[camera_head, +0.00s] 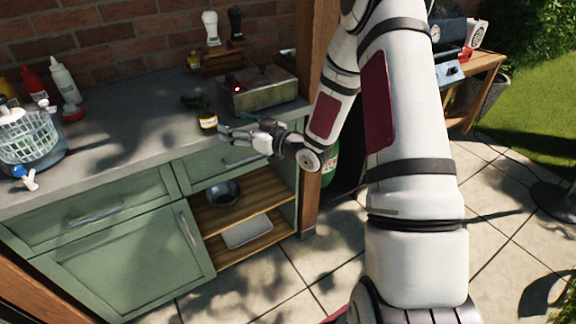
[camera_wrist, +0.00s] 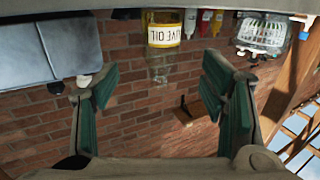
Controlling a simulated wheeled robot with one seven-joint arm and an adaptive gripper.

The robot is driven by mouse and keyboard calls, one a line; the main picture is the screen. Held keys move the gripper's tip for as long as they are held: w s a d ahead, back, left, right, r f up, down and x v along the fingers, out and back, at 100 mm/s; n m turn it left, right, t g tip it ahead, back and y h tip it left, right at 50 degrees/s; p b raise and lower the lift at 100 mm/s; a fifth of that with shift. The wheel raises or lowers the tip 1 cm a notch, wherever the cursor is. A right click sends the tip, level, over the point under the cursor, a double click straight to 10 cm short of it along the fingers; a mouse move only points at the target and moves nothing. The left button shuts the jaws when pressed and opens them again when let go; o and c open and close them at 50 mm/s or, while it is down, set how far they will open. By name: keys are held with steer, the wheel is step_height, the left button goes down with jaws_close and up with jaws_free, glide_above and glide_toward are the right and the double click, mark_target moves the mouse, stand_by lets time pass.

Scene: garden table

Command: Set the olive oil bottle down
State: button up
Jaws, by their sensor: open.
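The olive oil bottle (camera_head: 208,122) stands upright on the grey counter (camera_head: 140,118), near its front edge and left of my gripper. In the wrist view, which is upside down, its yellowish body and label reading "IVE OIL" (camera_wrist: 163,35) show at the top centre, with the clear neck pointing down the picture. My gripper (camera_head: 226,131) is open beside the bottle. In the wrist view its green-padded fingers (camera_wrist: 160,72) are spread wide, with the bottle visible in the gap between them. Neither finger appears to touch the bottle.
Red (camera_head: 36,85) and white (camera_head: 65,82) squeeze bottles and a round basket-like container (camera_head: 30,137) stand at left. The counter between is clear. A wooden post (camera_head: 313,130) rises at right.

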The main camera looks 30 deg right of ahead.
steer(key=s+d+r+m+g+h, duration=0.25)
steer(key=s+r+g+h, duration=0.55)
steer(key=s+r, duration=0.5)
steer(key=s+a+m+g, duration=0.1)
steer(key=s+a+g, duration=0.1)
steer(key=s, duration=1.2)
steer(key=s+a+m+g, duration=0.1)
steer(key=s+a+g, duration=0.2)
steer(key=s, duration=1.2)
steer(key=shift+s+a+m, duration=0.15)
steer(key=shift+a+m, duration=0.2)
steer(key=shift+a, duration=0.9)
step_height(320, 180, up, 7)
steer(key=t+p, duration=0.1)
steer(key=p, duration=0.4)
steer(key=shift+f, duration=0.15)
